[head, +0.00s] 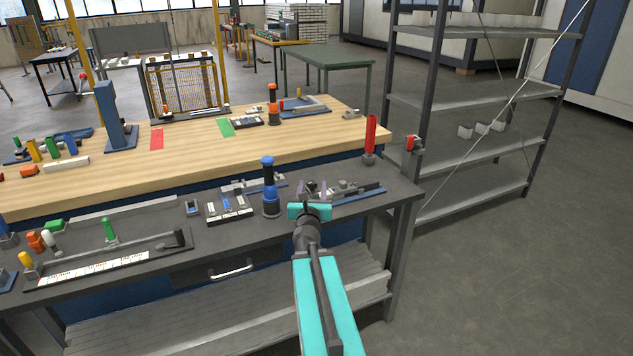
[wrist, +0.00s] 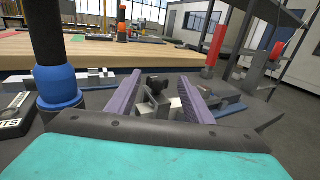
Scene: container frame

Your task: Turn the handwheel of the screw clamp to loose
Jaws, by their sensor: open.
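The screw clamp (head: 340,188) is near the right end of the dark front bench, with grey blocks and a small dark knob-like part that I take for its handwheel (head: 312,186). In the wrist view the dark handwheel (wrist: 156,86) shows between my two purple fingers, with grey metal blocks around it. My gripper (wrist: 160,78) is open, one finger to each side of the handwheel. I cannot tell whether either finger touches it. The clamp's lower part is hidden behind the teal palm of my gripper.
A blue and black upright post (head: 270,187) stands close left of my gripper. A red upright handle (head: 370,138) stands at the bench's back right. A labelled switch panel (head: 228,206) lies left. A grey shelf rack (head: 470,145) stands right of the bench.

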